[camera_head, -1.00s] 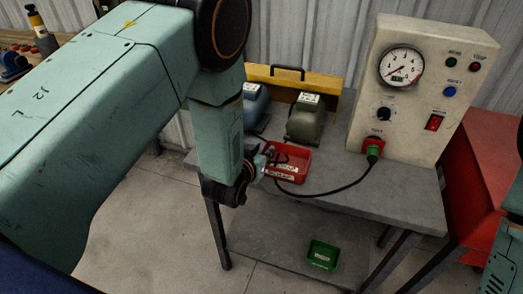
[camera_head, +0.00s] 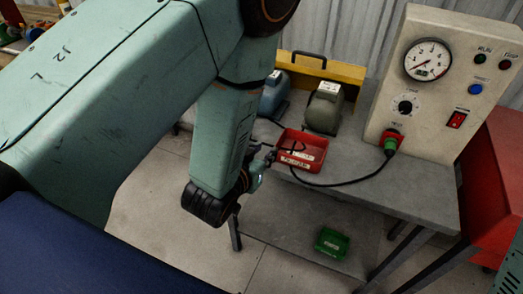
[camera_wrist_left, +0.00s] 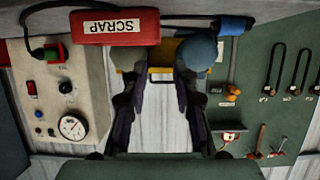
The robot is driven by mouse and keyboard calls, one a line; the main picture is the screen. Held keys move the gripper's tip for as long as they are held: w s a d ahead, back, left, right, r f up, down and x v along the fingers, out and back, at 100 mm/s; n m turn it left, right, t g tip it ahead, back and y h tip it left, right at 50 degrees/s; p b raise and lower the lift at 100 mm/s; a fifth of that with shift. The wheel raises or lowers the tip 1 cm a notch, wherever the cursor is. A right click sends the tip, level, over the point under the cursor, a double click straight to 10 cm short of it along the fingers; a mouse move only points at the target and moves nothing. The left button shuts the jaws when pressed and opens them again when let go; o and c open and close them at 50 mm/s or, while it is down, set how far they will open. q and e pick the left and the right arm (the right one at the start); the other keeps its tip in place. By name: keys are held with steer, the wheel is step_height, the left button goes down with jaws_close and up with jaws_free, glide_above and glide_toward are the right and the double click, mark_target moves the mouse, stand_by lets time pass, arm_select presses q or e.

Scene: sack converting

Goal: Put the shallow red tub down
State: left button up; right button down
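The shallow red tub (camera_head: 312,153) sits on the grey bench top near its front edge, with a pale label on its front. It also shows at the top of the left wrist view (camera_wrist_left: 90,36), where the label reads SCRAP. My left gripper (camera_head: 262,158) is just left of the tub in the head view. In the left wrist view its two dark fingers (camera_wrist_left: 158,105) stand apart with only background between them, so it is open and empty. The tub lies outside the fingers. My right gripper is not in view.
A black cable (camera_head: 335,185) runs along the bench front to the tester panel (camera_head: 440,85). A blue housing (camera_head: 273,95) and an olive housing (camera_head: 323,108) stand behind the tub. A green tub (camera_head: 331,243) is on the lower shelf. A red cabinet (camera_head: 495,165) stands at right.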

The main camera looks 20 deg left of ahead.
arm_select(q)
steer(key=s+a+f+g, duration=0.1)
steer(key=s+f+g, duration=0.3)
steer(key=s, duration=0.6)
steer(key=s+a+f+g+b, duration=0.1)
steer(key=s+a+f+g, duration=0.1)
steer(key=s+f+g, duration=0.3)
steer(key=s+a+f+g+b, duration=0.1)
steer(key=s+f+g, duration=0.3)
steer(key=s+f, duration=0.6)
steer(key=shift+s+a+n+g+y, duration=0.3)
steer(key=shift+s+n+y, duration=0.1)
steer(key=shift+s, duration=2)
